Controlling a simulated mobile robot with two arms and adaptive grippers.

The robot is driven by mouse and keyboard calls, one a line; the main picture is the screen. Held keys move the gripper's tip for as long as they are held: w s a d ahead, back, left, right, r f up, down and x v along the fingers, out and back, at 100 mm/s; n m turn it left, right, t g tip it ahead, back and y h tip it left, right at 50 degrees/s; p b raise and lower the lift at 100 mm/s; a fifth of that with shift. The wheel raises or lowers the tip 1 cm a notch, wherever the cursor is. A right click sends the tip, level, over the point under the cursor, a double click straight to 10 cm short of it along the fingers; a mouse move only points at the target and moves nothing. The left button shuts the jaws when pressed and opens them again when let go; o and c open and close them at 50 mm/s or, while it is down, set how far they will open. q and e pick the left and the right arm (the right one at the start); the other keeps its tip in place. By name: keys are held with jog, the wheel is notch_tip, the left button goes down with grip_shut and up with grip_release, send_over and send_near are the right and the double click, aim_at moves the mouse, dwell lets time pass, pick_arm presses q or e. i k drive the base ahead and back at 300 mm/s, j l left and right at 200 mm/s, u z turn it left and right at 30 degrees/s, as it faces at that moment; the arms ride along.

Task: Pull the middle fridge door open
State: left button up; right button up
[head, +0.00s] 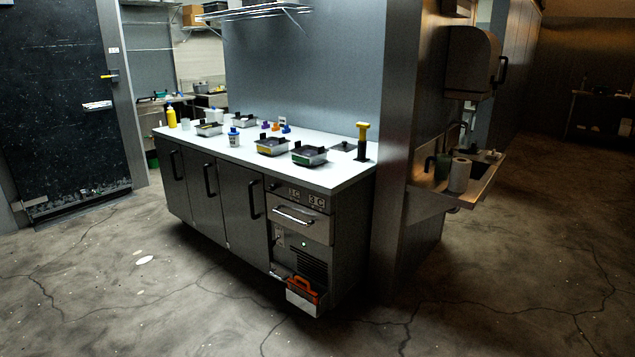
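A grey under-counter fridge stands in the middle of the head view, with three doors side by side and a black upright handle on each. The middle fridge door (203,204) is shut, and its black handle (209,180) shows near the door's upper right part. The left door (170,176) and the right door (243,216) are also shut. The fridge is some way ahead across the floor. Neither of my grippers shows in this view.
The white counter top (215,152) holds trays, bottles and small containers. An orange-handled box (303,291) juts out low at the fridge's right end. A wall sink (478,185) is at right. The floor (110,290) before the doors is mostly clear.

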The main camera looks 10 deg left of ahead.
aim_at(201, 176)
jog(key=i+j+u, duration=0.1)
jog(key=i+u, duration=1)
jog(key=u, duration=0.2)
jog(key=i+j+u, duration=0.25)
jog(key=i, duration=0.55)
jog(key=i+l+u, duration=0.25)
jog(key=i, duration=0.55)
jog(key=i+j, duration=0.05)
jog(key=j, duration=0.05)
